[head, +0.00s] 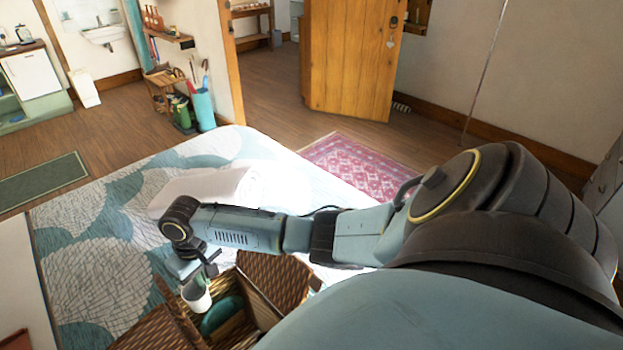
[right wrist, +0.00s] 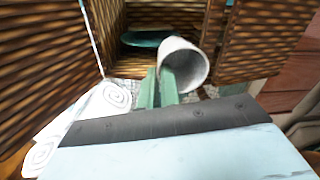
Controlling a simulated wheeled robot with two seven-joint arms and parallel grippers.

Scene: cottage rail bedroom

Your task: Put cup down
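A white cup (head: 197,295) is at the end of my right arm, over the open wicker basket (head: 260,298) on the bed. In the right wrist view the cup (right wrist: 190,62) is tilted, its mouth facing my gripper. The green fingers of my right gripper (right wrist: 160,88) are close together at the cup's rim, one inside the mouth and one outside, so they pinch its wall. The right gripper (head: 205,270) is partly hidden in the head view. A dark green dish (right wrist: 145,39) lies in the basket beyond the cup. My left gripper is not in view.
The basket's wicker flaps (head: 150,328) stand open at its sides. A rolled white towel (head: 205,188) lies on the bed (head: 100,240) behind my forearm. The bed left of the basket is clear. A pink rug (head: 355,167) lies on the floor beyond.

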